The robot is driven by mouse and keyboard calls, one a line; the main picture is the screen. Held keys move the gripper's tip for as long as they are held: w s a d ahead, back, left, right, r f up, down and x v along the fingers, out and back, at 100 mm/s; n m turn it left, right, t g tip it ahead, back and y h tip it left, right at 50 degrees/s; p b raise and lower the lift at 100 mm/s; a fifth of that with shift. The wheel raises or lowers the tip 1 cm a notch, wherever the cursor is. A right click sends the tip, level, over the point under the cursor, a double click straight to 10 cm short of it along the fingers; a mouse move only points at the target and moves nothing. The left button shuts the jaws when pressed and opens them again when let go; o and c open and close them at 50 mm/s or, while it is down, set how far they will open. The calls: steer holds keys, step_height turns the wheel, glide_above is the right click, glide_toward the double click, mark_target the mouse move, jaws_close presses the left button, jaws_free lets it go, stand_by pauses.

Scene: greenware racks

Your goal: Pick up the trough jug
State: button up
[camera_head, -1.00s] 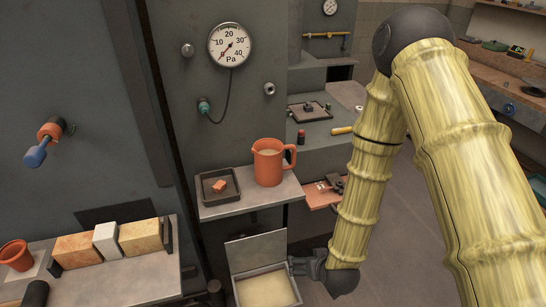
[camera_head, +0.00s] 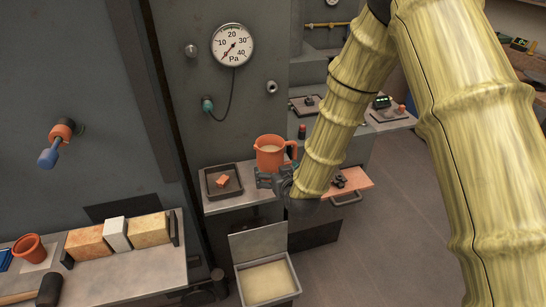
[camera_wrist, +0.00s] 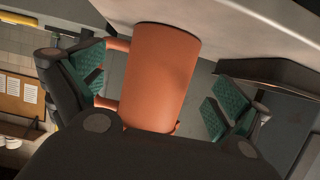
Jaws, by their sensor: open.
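The trough jug is an orange jug (camera_head: 269,151) with a pale filling, upright on a small grey shelf in the head view; its handle is on the right. My gripper (camera_head: 264,181) is in front of its lower part and hides some of it. In the wrist view the jug (camera_wrist: 160,75) stands between the two open fingers of my gripper (camera_wrist: 150,100), which have green pads. The handle shows beside the left finger. I see gaps between the pads and the jug body, and nothing is gripped.
A dark tray (camera_head: 222,192) with a small orange piece sits left of the jug on the shelf (camera_head: 228,205). An open box (camera_head: 264,280) of pale powder is below. A gauge (camera_head: 232,45) hangs on the wall panel behind. An orange board (camera_head: 350,182) is to the right.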

steer(key=shift+f+p+x, duration=0.15)
steer(key=shift+p+x, duration=0.45)
steer(key=shift+x, duration=0.8)
steer(key=shift+f+p+x, duration=0.1)
steer(key=shift+p+x, duration=0.5)
steer(key=shift+x, duration=0.8)
steer(key=shift+s+r, duration=0.1)
steer(key=shift+s, duration=0.05)
steer(key=c, duration=1.5)
